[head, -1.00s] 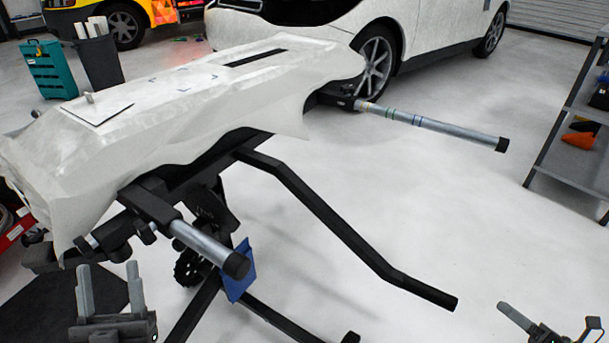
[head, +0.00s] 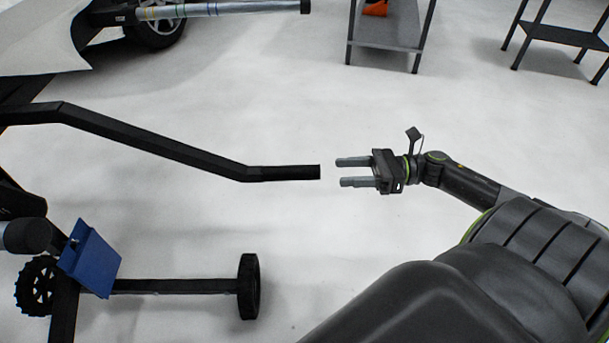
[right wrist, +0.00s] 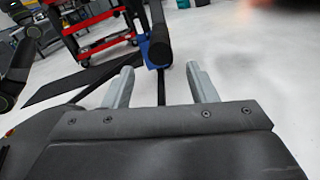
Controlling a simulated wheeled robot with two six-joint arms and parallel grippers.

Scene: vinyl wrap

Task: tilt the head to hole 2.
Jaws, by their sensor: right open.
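The stand's black bent bar (head: 160,148) comes in from the left in the head view and ends in a straight, level tip. My right gripper (head: 339,172) points left at that tip, with its two grey fingers parted and empty. In the picture the fingertips are a short gap from the bar's end and roughly in line with it. The right wrist view shows the bar's end (right wrist: 160,45) beyond and between my open fingers (right wrist: 164,84). The head shows only as the edge of its white-covered top (head: 45,40) at upper left. No numbered holes can be made out. My left gripper is out of view.
A blue plate (head: 90,258) and a black wheel (head: 249,286) are on the stand's lower frame. A grey tube (head: 220,9) with a black cap runs along the top. A shelf (head: 390,30) stands at the back. Open pale floor lies around my right gripper.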

